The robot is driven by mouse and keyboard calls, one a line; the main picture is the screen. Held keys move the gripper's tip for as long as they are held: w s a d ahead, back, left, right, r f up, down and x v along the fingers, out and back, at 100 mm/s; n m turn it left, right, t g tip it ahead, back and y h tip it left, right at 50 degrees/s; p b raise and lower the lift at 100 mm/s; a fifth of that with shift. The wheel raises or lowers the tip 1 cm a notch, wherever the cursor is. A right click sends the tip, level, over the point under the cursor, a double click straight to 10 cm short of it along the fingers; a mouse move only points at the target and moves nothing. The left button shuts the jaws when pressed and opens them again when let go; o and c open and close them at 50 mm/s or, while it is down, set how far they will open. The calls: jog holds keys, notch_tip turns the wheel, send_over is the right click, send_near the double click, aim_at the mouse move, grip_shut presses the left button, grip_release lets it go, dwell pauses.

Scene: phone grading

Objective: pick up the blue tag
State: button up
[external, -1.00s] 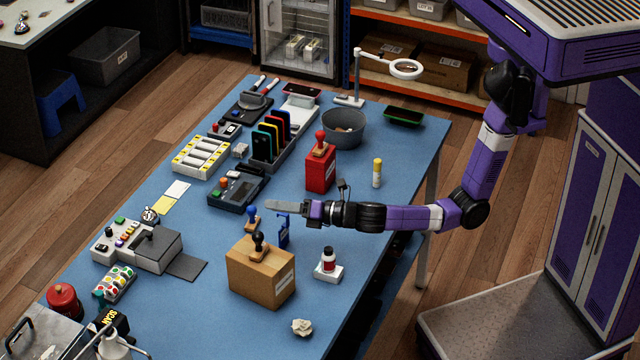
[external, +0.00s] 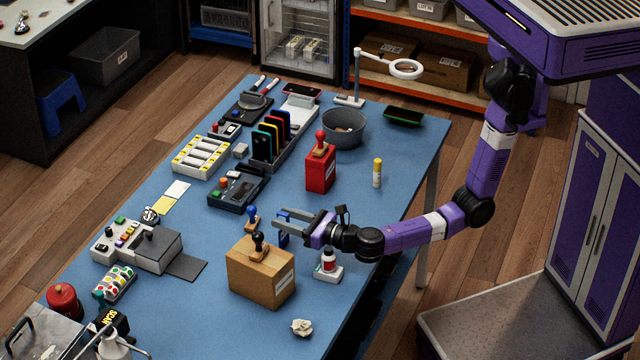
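The blue tag (external: 284,214) stands upright on the blue table, just behind the right side of the cardboard box. Only part of it shows, since the grey fingers cover much of it. My gripper (external: 283,226) is at the tag, pointing left, with its two fingers spread apart. The tag shows at the fingertips. I cannot tell whether a finger touches it.
The cardboard box (external: 262,275) with a black-handled stamp (external: 258,244) stands close in front. A blue-handled stamp (external: 251,217) is just left of the fingertips. A red box (external: 320,172) stands behind.

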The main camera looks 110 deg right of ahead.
jog(key=shift+r+x, duration=0.15)
jog(key=shift+x, duration=0.55)
jog(key=shift+r+x, duration=0.1)
jog(key=shift+x, duration=0.6)
grip_shut()
